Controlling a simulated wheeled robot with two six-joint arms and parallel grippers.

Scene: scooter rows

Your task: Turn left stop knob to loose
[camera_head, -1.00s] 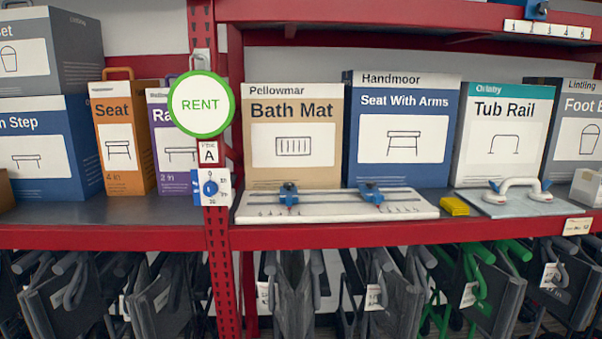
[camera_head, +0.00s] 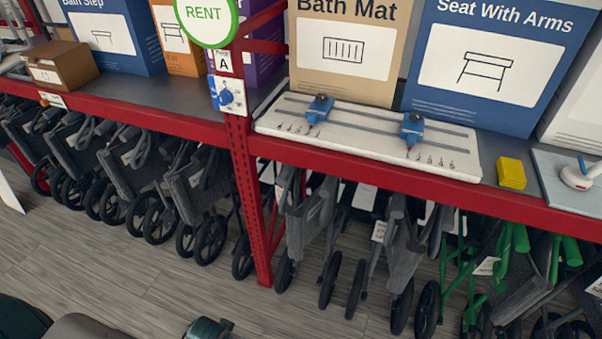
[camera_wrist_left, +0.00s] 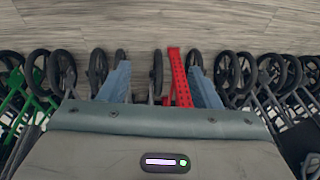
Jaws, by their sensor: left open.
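The left stop (camera_head: 319,108) is a small blue block with a knob on top, on the left part of a white board (camera_head: 262,124) with two grey rails and printed marks. A similar right stop (camera_head: 412,128) sits farther right on the board. Whether either knob is loose or tight cannot be told. My left gripper (camera_wrist_left: 160,82) shows in the left wrist view with its two bluish fingers wide apart and nothing held. It points toward the floor and walker wheels, away from the board. My right gripper is in neither current view.
The board lies on a red-edged shelf (camera_head: 350,170) before a Bath Mat box (camera_head: 345,50) and a Seat With Arms box (camera_head: 500,60). A yellow block (camera_head: 511,174) lies right. Folded wheeled walkers (camera_head: 300,225) stand below.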

